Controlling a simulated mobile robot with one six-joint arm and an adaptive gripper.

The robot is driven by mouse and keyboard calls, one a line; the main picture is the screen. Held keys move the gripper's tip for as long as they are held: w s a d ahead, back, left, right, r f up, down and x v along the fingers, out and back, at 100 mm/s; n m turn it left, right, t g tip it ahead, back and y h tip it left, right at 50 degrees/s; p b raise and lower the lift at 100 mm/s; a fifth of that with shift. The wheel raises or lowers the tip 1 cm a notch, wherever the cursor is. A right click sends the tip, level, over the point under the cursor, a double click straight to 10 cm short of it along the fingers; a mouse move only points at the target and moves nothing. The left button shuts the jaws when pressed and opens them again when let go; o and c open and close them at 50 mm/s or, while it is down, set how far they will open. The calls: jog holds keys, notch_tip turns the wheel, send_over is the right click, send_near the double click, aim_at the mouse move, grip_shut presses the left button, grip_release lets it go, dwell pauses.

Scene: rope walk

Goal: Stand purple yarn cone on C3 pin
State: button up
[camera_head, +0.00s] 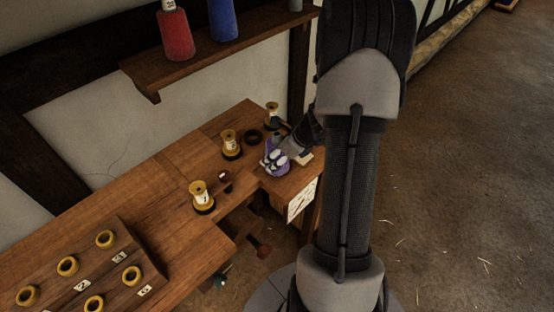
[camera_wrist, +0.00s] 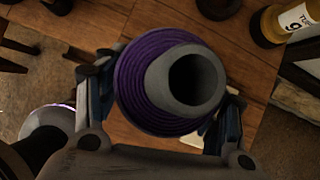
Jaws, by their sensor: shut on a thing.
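A purple yarn cone (camera_wrist: 133,85) with a grey hollow core fills the middle of the wrist view, its open end toward the camera. My gripper (camera_wrist: 163,112) is shut on it, one finger on each side. In the head view the purple cone (camera_head: 272,155) shows at the right end of the wooden bench, partly hidden by my gripper (camera_head: 276,160). I cannot tell whether the cone touches the bench. At the lower left, a wooden board (camera_head: 130,287) carries several yellow rings with small white number labels; I cannot read C3 on any.
Yellow spools with white labels stand on the bench (camera_head: 165,180), one at the middle (camera_head: 201,196), one farther back (camera_head: 230,143) and one at the far end (camera_head: 272,114). A shelf above holds a red cone (camera_head: 176,36) and a blue cone (camera_head: 222,20).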

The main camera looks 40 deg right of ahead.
jog(key=shift+f, duration=0.3)
jog(key=shift+f, duration=0.15)
jog(key=o, duration=1.2)
